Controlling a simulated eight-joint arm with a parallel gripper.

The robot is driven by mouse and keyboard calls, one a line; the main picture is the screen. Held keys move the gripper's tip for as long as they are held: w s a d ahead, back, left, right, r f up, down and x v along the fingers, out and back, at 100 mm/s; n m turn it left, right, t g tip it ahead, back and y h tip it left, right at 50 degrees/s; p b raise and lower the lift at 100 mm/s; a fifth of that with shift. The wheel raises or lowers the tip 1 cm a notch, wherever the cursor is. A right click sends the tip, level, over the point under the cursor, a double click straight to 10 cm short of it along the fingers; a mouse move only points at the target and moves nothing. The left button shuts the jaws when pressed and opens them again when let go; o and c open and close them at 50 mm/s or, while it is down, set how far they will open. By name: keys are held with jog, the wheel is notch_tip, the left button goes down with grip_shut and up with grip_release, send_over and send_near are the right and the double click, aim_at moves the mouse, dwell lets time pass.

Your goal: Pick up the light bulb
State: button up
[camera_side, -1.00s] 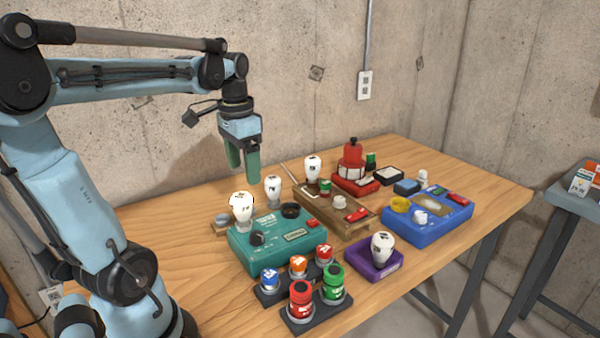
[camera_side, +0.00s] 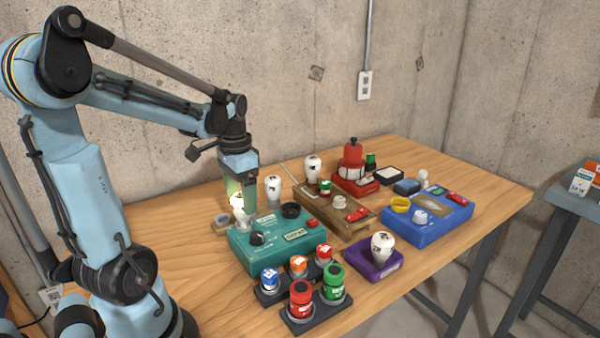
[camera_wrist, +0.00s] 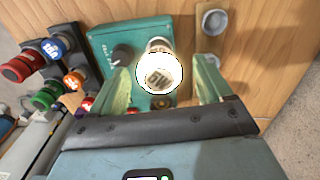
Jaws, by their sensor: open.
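Several white light bulbs show in the side view. One bulb (camera_side: 239,212) stands upright on the left end of the teal box (camera_side: 262,246) and is partly hidden by my gripper (camera_side: 241,200). In the wrist view this bulb (camera_wrist: 158,72) lies between the two green fingers of my gripper (camera_wrist: 163,85), which are open and apart from it. Another bulb (camera_side: 273,188) stands behind the teal box. A bulb (camera_side: 313,168) stands on the wooden block, and another bulb (camera_side: 382,246) sits on the purple box.
Red, green, blue and orange knobs (camera_side: 301,295) stand in front of the teal box. A blue box (camera_side: 428,230) and a red device (camera_side: 353,165) lie to the right. An empty socket block (camera_wrist: 213,23) is near the teal box. The table's left front (camera_side: 200,270) is clear.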

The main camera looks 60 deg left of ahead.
aim_at(242, 208)
jog(key=shift+f, duration=2)
jog(key=shift+c, duration=0.2)
jog(key=c, duration=1.2)
jog(key=shift+r, duration=0.2)
